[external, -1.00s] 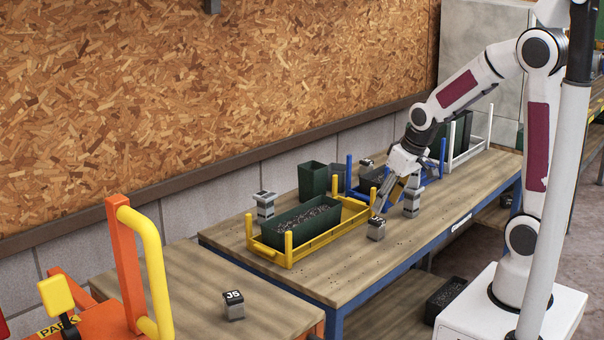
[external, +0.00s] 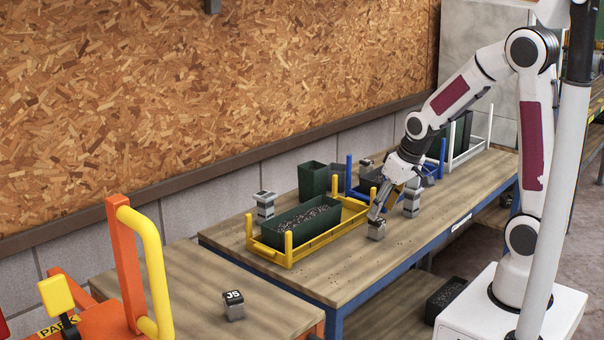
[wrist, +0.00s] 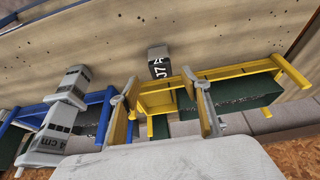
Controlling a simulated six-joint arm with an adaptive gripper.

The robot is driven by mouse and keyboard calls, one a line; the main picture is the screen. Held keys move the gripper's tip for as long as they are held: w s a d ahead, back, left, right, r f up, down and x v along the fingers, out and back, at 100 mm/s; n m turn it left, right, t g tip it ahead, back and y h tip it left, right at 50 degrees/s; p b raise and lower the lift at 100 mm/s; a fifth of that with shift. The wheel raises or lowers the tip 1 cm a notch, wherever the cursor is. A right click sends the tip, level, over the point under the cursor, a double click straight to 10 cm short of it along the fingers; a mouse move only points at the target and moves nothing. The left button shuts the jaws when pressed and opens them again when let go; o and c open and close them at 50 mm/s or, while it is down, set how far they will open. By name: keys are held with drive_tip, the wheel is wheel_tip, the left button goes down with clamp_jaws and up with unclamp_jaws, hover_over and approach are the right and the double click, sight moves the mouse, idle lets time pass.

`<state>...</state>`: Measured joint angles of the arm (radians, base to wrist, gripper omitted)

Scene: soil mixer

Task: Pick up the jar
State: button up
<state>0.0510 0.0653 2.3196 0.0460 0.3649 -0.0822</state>
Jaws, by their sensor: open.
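A small grey jar with a dark lid (external: 376,231) stands upright on the wooden bench, right of the yellow frame. In the wrist view a jar with a dark label reading J4 (wrist: 158,62) shows just beyond and between my fingertips. My gripper (external: 377,208) points down, with its fingertips at or just above the jar's top. In the wrist view the fingers of my gripper (wrist: 160,82) are spread, with nothing held between them. I cannot tell whether they touch the jar. Another jar, marked J5 (external: 234,304), stands on the nearer table.
The yellow frame (external: 262,250) holds a dark green soil trough (external: 300,222) close left of my gripper. Grey stacked blocks (external: 411,202) stand close on the right, and more (external: 264,206) stand at the left. A blue frame (external: 349,176) is behind. The bench's front strip is clear.

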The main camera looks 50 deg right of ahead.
sight(376, 228)
drive_tip(key=shift+f, duration=0.15)
drive_tip(key=shift+x, duration=2.45)
drive_tip(key=shift+w+a, duration=0.1)
drive_tip(key=c, duration=1.2)
